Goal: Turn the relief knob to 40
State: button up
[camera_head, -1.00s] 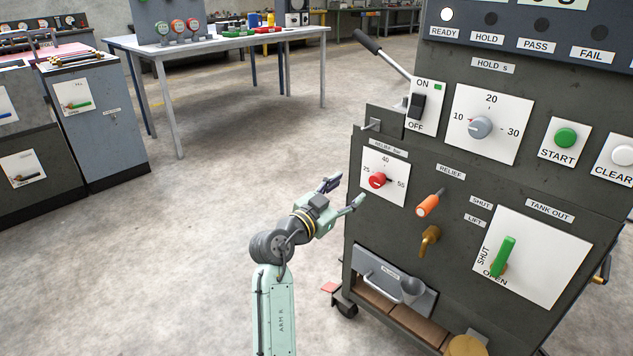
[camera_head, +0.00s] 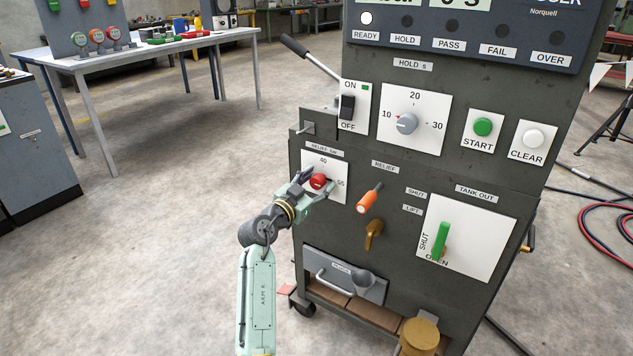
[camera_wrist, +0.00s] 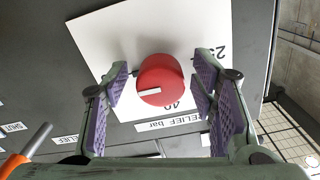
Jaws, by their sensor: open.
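The red relief knob (camera_head: 319,181) sits on a white scale plate (camera_head: 311,163) on the dark cabinet front, with 40 at the top and 55 at the right. My gripper (camera_head: 314,185) is open at the knob, a finger on either side. In the wrist view the knob (camera_wrist: 165,72) lies between the two purple-padded fingers, with gaps showing beside it. That view is turned over: 40 is below the knob and 25 to its right. A white mark on the knob points left there, away from the 25. The 55 is hidden there.
An orange-handled lever (camera_head: 369,198) and a brass lever (camera_head: 374,234) stick out right of the knob. The hold dial (camera_head: 406,124) and an on/off switch (camera_head: 347,107) are above. A drawer-like tray (camera_head: 345,274) is below. Open floor lies to the left.

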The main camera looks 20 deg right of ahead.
jog(key=shift+c, duration=0.4)
jog(key=c, duration=1.1)
